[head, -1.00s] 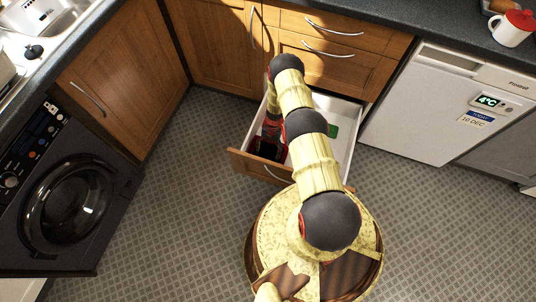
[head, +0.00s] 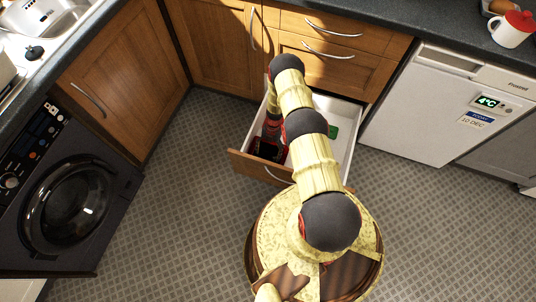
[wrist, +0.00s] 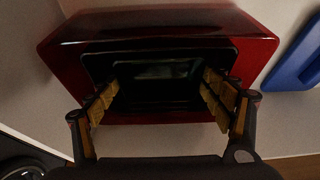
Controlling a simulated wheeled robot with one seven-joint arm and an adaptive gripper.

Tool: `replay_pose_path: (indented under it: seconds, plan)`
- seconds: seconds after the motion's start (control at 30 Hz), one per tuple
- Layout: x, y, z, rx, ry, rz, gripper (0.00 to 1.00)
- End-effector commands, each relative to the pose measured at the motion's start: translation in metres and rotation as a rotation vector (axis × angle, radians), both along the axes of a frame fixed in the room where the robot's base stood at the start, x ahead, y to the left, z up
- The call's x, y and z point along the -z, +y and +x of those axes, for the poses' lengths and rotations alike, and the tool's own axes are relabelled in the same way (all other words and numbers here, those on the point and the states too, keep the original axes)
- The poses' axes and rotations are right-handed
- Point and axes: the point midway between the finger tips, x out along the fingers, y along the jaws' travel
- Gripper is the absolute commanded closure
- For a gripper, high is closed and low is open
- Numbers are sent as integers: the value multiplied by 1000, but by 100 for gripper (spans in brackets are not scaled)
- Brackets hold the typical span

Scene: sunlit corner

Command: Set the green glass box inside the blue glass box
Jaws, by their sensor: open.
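A green thing (head: 333,131) lies in the open drawer, right of my arm in the head view; its shape is too small to tell. A blue thing (wrist: 299,57) with a straight edge shows at the right edge of the wrist view, cut off by the frame; I cannot tell if it is a box. My gripper (wrist: 160,100) is open and empty, its two fingers apart in front of the opening of a dark red box. I cannot tell whether the fingertips are inside it. In the head view my arm hides part of the drawer.
The dark red glossy box (wrist: 60,50) has a dark inside with a pale patch in it. The white drawer (head: 349,152) stands pulled out, with a wooden front. Cupboards, a black washing machine (head: 75,200) and a white fridge (head: 425,110) surround it. The floor in front is clear.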

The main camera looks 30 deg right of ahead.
Motion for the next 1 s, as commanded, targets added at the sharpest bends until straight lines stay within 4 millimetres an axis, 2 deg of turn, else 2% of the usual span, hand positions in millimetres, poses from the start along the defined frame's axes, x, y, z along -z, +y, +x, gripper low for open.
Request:
replay_pose_path:
  seconds: [0.03, 0.2, 0.47, 0.57, 0.67, 0.77, 0.8, 0.87, 0.9, 0.97, 1.0]
  plan:
    - [-12, -4, 5, 1, -5, -1, 18]
    - [-39, -13, 11, 2, -4, -2, 18]
    - [-65, -21, 19, 2, -6, -2, 18]
    - [-80, -22, 36, 26, -36, -11, 18]
    - [-111, -23, 75, 88, -111, -32, 18]
    - [-160, -23, 126, 184, -217, -60, 18]
    - [-183, -23, 146, 229, -263, -73, 18]
    - [-218, -24, 175, 296, -330, -91, 18]
    - [-242, -25, 192, 340, -372, -102, 18]
    - [-279, -26, 215, 411, -435, -118, 18]
    - [-304, -27, 229, 456, -475, -129, 18]
